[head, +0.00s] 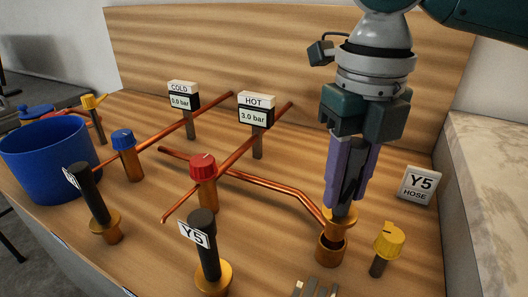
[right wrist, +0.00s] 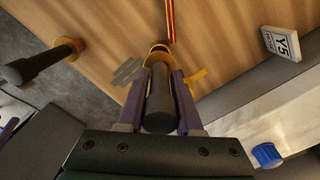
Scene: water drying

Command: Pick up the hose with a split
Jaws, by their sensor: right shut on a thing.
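My right gripper (head: 342,200) points straight down at the right of the board, its purple fingers shut on a black cylindrical hose piece (right wrist: 159,108) with a brass collar (head: 340,216). The collar is at a brass socket (head: 331,250) at the end of a copper pipe; I cannot tell whether it is seated or just above. A similar black piece with a Y5 tag (head: 209,248) stands upright in a brass base at the front. Another tagged black piece (head: 93,198) stands front left. No split is discernible on any of them. My left gripper is out of view.
Red (head: 203,168) and blue (head: 123,140) valves, HOT (head: 256,110) and COLD (head: 183,95) gauges stand left. A blue bucket (head: 48,165) is far left. Grey bars (head: 315,290) show at the front edge.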

